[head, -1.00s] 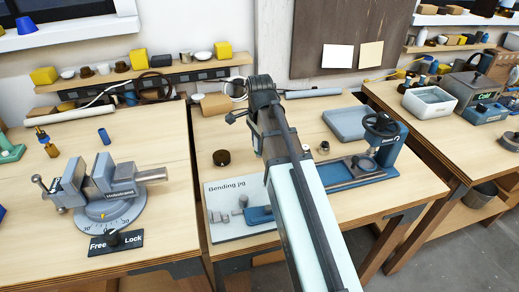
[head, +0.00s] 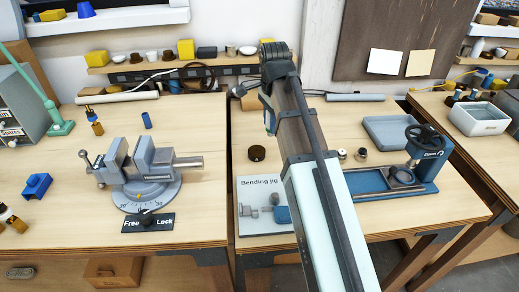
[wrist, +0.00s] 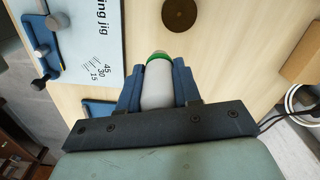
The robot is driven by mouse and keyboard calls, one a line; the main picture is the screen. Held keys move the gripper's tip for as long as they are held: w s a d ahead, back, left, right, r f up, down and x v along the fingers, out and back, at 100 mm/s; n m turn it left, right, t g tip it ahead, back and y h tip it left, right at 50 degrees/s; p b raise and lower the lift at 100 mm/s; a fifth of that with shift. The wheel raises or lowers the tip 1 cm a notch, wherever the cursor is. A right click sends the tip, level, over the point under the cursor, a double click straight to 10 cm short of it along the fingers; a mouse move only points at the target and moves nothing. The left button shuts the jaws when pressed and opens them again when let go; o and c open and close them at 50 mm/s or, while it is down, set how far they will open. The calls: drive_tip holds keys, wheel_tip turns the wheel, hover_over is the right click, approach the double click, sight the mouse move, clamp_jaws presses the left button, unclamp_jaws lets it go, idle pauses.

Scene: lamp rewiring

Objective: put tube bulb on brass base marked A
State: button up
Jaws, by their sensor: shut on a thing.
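In the wrist view my gripper (wrist: 158,85) has its blue fingers shut on the tube bulb (wrist: 157,88), a white cylinder with a green band and a brass-coloured end pointing away from my wrist. In the head view my arm hides the bulb, and only a bit of blue finger (head: 270,124) shows. A dark brass disc (head: 257,153) lies on the middle bench, left of my arm; it also shows ahead of the bulb in the wrist view (wrist: 180,14), apart from it. Two small round pieces, one (head: 361,156) with a light top, sit right of my arm. I can read no letter A on any of them.
The bending jig board (head: 262,222) lies in front of the disc. A blue press (head: 428,160) and a grey-blue tray (head: 388,131) stand right. A vise (head: 150,172) is on the left bench. The wood around the disc is clear.

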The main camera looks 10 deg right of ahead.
drive_tip(key=r, duration=0.2)
hover_over(257, 150)
drive_tip(key=shift+f+m, duration=0.9)
drive_tip(key=shift+f, duration=1.65)
drive_tip(key=shift+f+m, duration=0.9)
drive_tip(key=shift+f, duration=1.6)
drive_tip(key=shift+f, duration=0.1)
drive_tip(key=o, duration=1)
wheel_tip(257, 150, up, 12)
drive_tip(key=shift+r, duration=0.15)
